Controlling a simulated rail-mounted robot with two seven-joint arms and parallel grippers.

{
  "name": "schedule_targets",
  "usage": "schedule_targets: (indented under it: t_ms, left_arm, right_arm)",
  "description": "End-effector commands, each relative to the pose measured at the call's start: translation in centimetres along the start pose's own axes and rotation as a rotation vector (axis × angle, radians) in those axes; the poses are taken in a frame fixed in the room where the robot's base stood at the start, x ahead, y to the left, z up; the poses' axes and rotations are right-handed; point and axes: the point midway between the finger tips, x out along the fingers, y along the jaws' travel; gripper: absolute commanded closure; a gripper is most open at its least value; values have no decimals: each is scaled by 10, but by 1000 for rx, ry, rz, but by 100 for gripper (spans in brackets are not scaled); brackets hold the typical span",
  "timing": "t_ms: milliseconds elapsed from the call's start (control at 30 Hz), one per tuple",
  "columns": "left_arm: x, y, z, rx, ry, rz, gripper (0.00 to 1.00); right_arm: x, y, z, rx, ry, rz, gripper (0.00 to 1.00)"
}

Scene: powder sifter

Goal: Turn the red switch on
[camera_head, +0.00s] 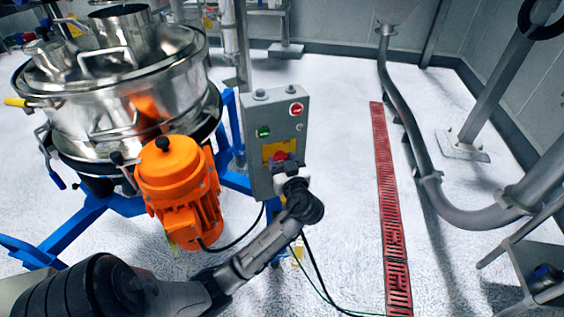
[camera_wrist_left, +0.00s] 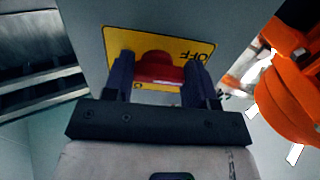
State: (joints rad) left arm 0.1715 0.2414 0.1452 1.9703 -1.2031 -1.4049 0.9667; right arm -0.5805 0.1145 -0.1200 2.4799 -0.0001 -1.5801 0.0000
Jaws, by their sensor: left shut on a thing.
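The red switch (camera_wrist_left: 158,68) sits on a yellow plate (camera_wrist_left: 118,42) on the front of a grey control box (camera_head: 262,116). The plate reads OFF, upside down in the left wrist view. In the head view the red switch (camera_head: 280,157) is partly covered by my gripper. My left gripper (camera_wrist_left: 158,80) is at the switch, with one dark finger on each side of it, shut on it. My left arm reaches up to the box from the lower left in the head view. My right gripper is not in view.
The control box also has a red button (camera_head: 296,109) and a green button (camera_head: 263,132). An orange motor (camera_head: 178,185) and a steel sifter (camera_head: 120,95) on a blue frame stand left of the box. Floor to the right is clear up to a red grate (camera_head: 386,200).

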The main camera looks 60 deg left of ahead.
Motion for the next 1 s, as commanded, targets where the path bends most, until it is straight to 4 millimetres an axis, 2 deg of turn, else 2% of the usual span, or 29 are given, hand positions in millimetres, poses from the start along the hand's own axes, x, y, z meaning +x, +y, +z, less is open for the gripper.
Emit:
schedule_targets:
  t_ms: [100,267,467,1000]
  left_arm:
    - [0,0,0,0,0,0,72]
    - [0,0,-1,13,-1,0,72]
    - [0,-1,-4,97,-2,-2,72]
    - [0,-2,-8,584,-3,1,72]
  right_arm:
    - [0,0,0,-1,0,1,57]
    - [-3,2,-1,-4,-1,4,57]
    - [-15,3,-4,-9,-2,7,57]
    - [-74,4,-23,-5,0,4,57]
